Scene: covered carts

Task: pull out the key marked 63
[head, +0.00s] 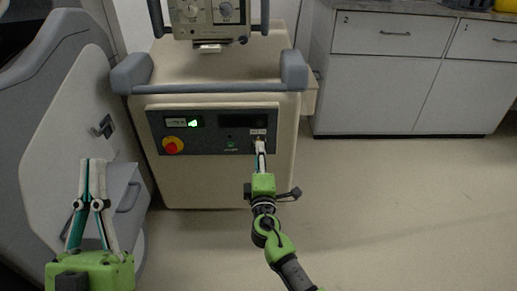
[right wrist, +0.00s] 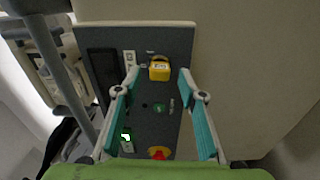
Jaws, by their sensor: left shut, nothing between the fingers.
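A yellow key or tag with a small pale label (right wrist: 160,70) sits at the panel in the right wrist view; I cannot read its number. My right gripper (head: 260,146) reaches the right part of the dark control panel (head: 200,142) in the head view. In the right wrist view its fingers (right wrist: 159,78) stand apart, with the yellow piece between the tips and a gap on each side. In the head view the fingers hide most of that spot. My left gripper (head: 92,163) is shut and empty, at the lower left, away from the panel.
The panel is on a beige cart (head: 225,183) with grey corner bumpers. It carries a red knob on yellow (head: 172,145) and a green-lit display (head: 193,123). A grey machine (head: 75,110) stands left. White cabinets (head: 390,90) stand right; the floor between is clear.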

